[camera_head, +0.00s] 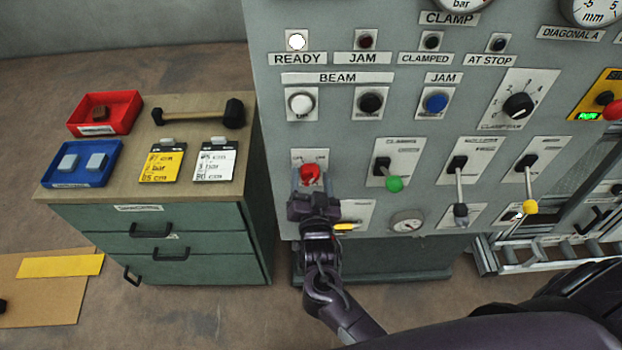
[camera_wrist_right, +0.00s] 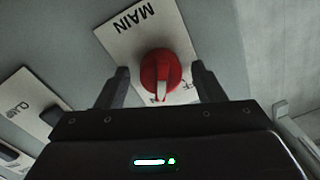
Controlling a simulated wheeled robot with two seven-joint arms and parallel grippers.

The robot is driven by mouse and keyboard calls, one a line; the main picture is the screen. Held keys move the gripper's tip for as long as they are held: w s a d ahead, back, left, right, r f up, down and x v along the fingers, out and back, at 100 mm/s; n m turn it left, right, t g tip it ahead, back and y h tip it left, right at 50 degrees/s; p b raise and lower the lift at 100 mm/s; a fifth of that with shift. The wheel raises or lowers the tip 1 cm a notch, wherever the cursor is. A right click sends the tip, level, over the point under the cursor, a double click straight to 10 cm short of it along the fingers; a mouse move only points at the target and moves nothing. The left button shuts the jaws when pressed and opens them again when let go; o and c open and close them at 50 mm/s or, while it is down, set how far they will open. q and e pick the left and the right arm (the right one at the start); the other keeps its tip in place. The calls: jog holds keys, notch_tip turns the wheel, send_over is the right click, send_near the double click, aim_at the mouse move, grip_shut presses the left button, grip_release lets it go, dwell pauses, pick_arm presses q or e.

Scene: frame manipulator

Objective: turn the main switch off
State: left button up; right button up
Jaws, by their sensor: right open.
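The main switch is a red rotary knob (camera_head: 310,174) on a white plate (camera_head: 297,157) at the lower left of the grey panel. In the right wrist view the red knob (camera_wrist_right: 161,72) has a pale pointer and sits on a plate marked MAIN (camera_wrist_right: 125,35). My right gripper (camera_head: 312,192) is at the knob in the head view. In the wrist view its two fingers (camera_wrist_right: 159,88) are apart, one on each side of the knob, with gaps visible. The off lettering is partly hidden by a finger. My left gripper is not in view.
A drawer cabinet (camera_head: 160,215) with trays stands left.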

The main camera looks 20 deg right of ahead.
jog(key=c, duration=0.7)
jog(key=shift+c, duration=1.3)
jog(key=n+p, duration=0.2)
jog(key=n, duration=0.1)
jog(key=shift+r, duration=0.15)
jog(key=n+p, duration=0.1)
jog(key=n, duration=0.1)
jog(key=shift+n+p, duration=0.3)
jog(key=shift+p, duration=0.1)
jog(key=n+p, duration=0.2)
jog(key=n, duration=0.1)
jog(key=shift+g, duration=0.3)
jog(key=shift+n+h+p, duration=0.3)
jog(key=shift+n+p, duration=0.25)
jog(key=shift+n, duration=0.95)
